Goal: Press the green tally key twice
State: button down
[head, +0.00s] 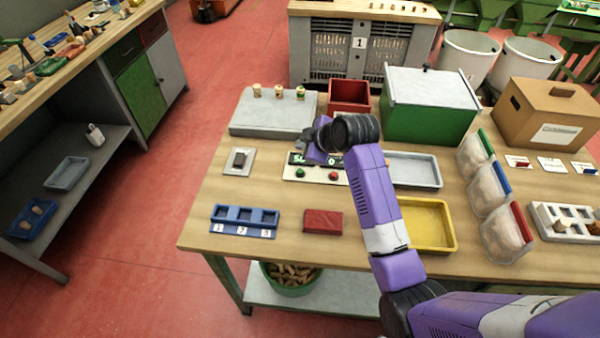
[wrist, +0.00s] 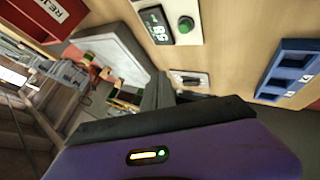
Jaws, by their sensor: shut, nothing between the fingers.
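The white tally panel (head: 316,178) lies on the bench with a green key (head: 303,175) on its left and a red key (head: 333,177) to its right. The green key also shows in the wrist view (wrist: 186,24), beside a dark display (wrist: 157,26) whose digits are too small and tilted to read surely. My gripper (head: 309,135) is above the panel's back edge, and my purple hand hides part of it. My dark fingers (wrist: 159,90) are shut and empty. In the wrist view they appear apart from the green key.
A grey slab (head: 268,118) with several corks stands behind left, and a red bin (head: 350,92) behind. A small plate with a dark switch (head: 239,160) lies left. A blue numbered rack (head: 244,221) and a red block (head: 323,221) are in front. A grey tray (head: 415,170) lies right.

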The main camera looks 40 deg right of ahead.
jog(key=b, duration=0.5)
send_over(302, 172)
notch_tip(302, 172, down, 7)
jog(key=shift+s+r, duration=0.1)
jog(key=shift+f+b, duration=0.3)
jog(key=shift+f, duration=0.15)
jog(key=shift+f, duration=0.15)
dwell(1.2)
jog(key=shift+f, duration=0.25)
jog(key=shift+f+b, duration=0.35)
jog(key=shift+f, duration=0.15)
dwell(0.6)
jog(key=shift+r, duration=0.1)
jog(key=shift+r+p, duration=0.8)
jog(key=shift+r, duration=0.15)
